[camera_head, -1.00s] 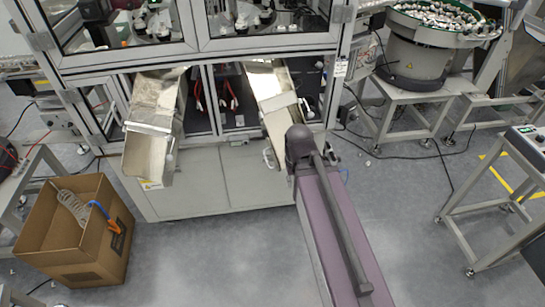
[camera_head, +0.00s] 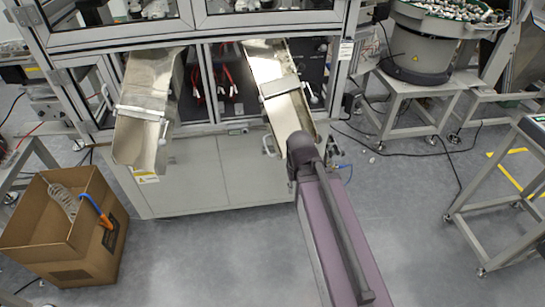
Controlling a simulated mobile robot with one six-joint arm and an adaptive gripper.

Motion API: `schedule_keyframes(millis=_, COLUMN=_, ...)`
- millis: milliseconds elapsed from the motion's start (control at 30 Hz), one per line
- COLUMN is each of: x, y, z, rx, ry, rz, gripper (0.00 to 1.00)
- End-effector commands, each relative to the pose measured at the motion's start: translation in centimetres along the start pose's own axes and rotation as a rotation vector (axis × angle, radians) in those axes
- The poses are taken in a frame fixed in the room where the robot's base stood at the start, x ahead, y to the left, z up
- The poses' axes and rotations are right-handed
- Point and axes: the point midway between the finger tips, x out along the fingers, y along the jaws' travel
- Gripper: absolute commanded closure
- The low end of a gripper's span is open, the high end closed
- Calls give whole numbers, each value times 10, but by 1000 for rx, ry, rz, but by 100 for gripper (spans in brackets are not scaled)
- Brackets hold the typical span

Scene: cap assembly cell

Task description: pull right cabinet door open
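The machine cabinet stands at the top centre of the head view. Its lower front has a left panel (camera_head: 190,178) and a right cabinet door (camera_head: 252,175), both pale grey, and both look closed. A small handle (camera_head: 268,146) seems to sit near the top of the right panel, beside the right metal chute (camera_head: 270,75). My purple arm link, with a dark bar along it, reaches up from the bottom and covers part of the right panel's edge.
The left metal chute (camera_head: 145,110) juts out in front of the cabinet. A cardboard box (camera_head: 70,250) stands on the floor at left. A bowl feeder (camera_head: 415,45) on a frame and a grey stand (camera_head: 490,190) are at right. Grey floor (camera_head: 220,260) before the cabinet is clear.

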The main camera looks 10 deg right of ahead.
Motion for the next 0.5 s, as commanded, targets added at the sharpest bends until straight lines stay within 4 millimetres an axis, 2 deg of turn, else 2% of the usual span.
schedule_keyframes(millis=33, x=21, y=0, z=0, rx=0, ry=0, rz=0, gripper=71)
schedule_keyframes(millis=500, x=111, y=0, z=-1, rx=2, ry=3, rz=-4, gripper=71)
